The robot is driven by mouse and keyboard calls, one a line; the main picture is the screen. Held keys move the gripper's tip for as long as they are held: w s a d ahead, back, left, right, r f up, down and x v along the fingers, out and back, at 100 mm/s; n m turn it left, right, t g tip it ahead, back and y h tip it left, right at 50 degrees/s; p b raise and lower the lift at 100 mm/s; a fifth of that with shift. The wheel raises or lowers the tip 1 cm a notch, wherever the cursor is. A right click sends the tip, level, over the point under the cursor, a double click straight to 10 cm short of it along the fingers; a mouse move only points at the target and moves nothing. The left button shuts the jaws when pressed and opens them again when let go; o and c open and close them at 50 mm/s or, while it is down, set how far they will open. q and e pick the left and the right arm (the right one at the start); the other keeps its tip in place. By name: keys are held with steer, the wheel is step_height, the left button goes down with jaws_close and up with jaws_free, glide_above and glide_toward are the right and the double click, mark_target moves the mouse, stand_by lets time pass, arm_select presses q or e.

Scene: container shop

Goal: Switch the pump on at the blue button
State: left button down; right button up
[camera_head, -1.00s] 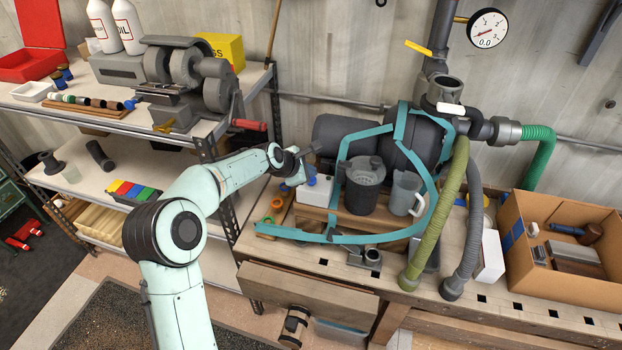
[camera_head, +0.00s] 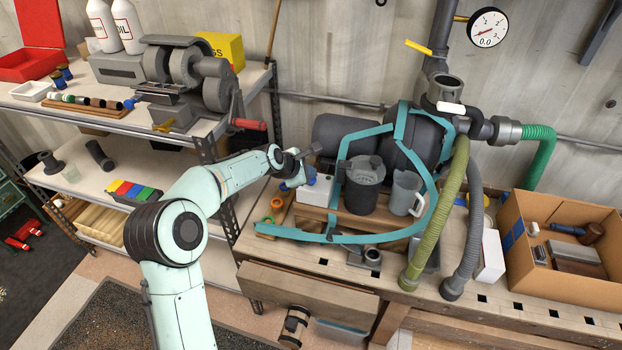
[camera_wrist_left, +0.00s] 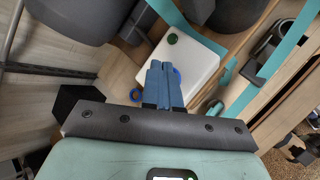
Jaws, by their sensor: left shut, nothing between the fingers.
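A white control box (camera_head: 316,192) sits on the bench beside the pump (camera_head: 341,133). In the left wrist view the box (camera_wrist_left: 199,62) has a green button (camera_wrist_left: 172,38) on top. The blue button (camera_wrist_left: 177,73) shows only as an edge beside my fingers, which cover most of it. My left gripper (camera_wrist_left: 159,70) is shut and empty, its blue fingertips over the near part of the box. In the head view the left gripper (camera_head: 300,181) is at the box's left side. Whether the tips touch the button, I cannot tell. My right gripper is not in view.
Teal straps (camera_head: 375,237) loop around the pump, a dark grey cup (camera_head: 361,195) and a clear jug (camera_head: 403,193). Hoses (camera_head: 437,220) hang at the right. A cardboard box (camera_head: 560,282) stands farther right. A shelf rack (camera_head: 208,140) is close to my left arm.

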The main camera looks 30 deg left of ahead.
arm_select(q)
steer(key=shift+f, duration=0.25)
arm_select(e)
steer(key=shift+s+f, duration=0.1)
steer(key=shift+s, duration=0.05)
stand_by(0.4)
arm_select(q)
steer(key=shift+r, duration=0.55)
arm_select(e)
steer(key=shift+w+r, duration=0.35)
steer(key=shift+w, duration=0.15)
arm_select(q)
steer(key=shift+r+p, duration=0.4)
steer(key=shift+r, duration=0.1)
steer(key=shift+r+p, duration=0.3)
steer(key=shift+r, duration=0.65)
steer(key=shift+w+r, duration=0.2)
steer(key=shift+r, duration=0.4)
steer(key=shift+s+r, duration=0.15)
steer(key=shift+r, duration=0.35)
steer(key=shift+s+r, duration=0.15)
steer(key=shift+r, duration=0.35)
steer(key=shift+w, duration=0.1)
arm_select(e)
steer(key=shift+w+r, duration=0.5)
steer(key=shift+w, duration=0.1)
